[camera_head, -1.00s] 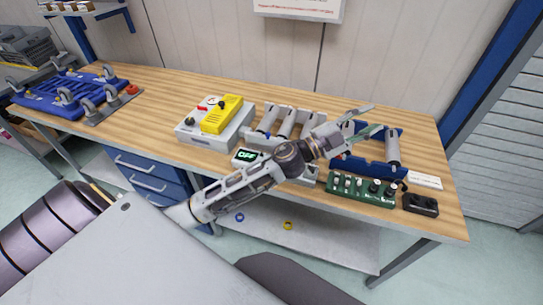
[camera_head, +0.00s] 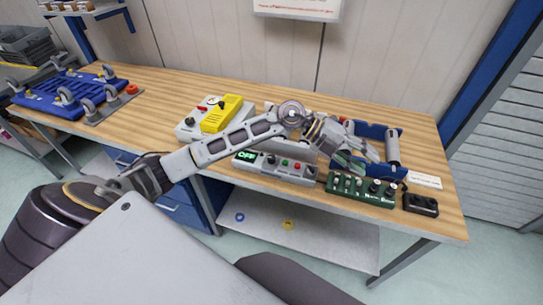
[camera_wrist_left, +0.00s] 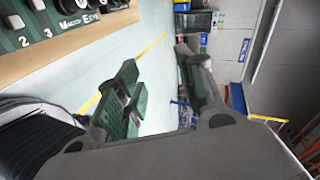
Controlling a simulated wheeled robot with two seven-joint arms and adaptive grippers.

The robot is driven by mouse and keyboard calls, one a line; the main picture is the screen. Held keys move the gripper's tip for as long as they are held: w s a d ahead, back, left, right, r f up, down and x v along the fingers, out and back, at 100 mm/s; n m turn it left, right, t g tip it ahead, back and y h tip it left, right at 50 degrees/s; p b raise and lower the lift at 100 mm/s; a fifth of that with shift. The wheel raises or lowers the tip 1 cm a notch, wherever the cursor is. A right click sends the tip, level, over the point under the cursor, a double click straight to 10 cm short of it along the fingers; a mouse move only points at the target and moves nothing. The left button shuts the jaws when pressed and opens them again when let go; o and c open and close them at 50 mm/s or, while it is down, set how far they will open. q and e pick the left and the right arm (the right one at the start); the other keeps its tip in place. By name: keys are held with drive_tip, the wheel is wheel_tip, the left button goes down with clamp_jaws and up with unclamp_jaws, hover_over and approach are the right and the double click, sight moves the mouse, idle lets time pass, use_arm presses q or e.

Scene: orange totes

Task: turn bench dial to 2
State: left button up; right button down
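A green control panel (camera_head: 360,189) with a row of small switches and dark knobs sits at the bench's front edge. I cannot tell which control is the bench dial, nor read any setting. My left gripper (camera_head: 366,161) is above and behind the green panel, apart from its knobs. In the wrist view its fingers (camera_wrist_left: 160,95) are spread and empty. My right gripper is not in view.
A black box (camera_head: 420,205) sits right of the green panel. A blue rack (camera_head: 385,168) with grey rollers is behind it, partly hidden by my gripper. A grey box with a yellow block (camera_head: 222,113) and a blue fixture (camera_head: 65,93) stand left. Bare wood lies between them.

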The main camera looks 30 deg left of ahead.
use_arm(q)
drive_tip(key=a+f+g+y, duration=0.1)
drive_tip(key=a+f+y, duration=0.3)
drive_tip(key=a, duration=0.2)
drive_tip(key=n+g+y, duration=0.1)
drive_tip(key=n+y, duration=0.2)
drive_tip(key=y, duration=0.7)
hover_over(271, 157)
drive_tip(key=shift+r, duration=0.3)
drive_tip(key=shift+f, duration=0.1)
wheel_tip(271, 157, down, 12)
drive_tip(key=shift+r+p, duration=0.1)
drive_tip(key=shift+p, duration=0.8)
drive_tip(key=shift+f, duration=0.95)
drive_tip(key=shift+c, duration=0.2)
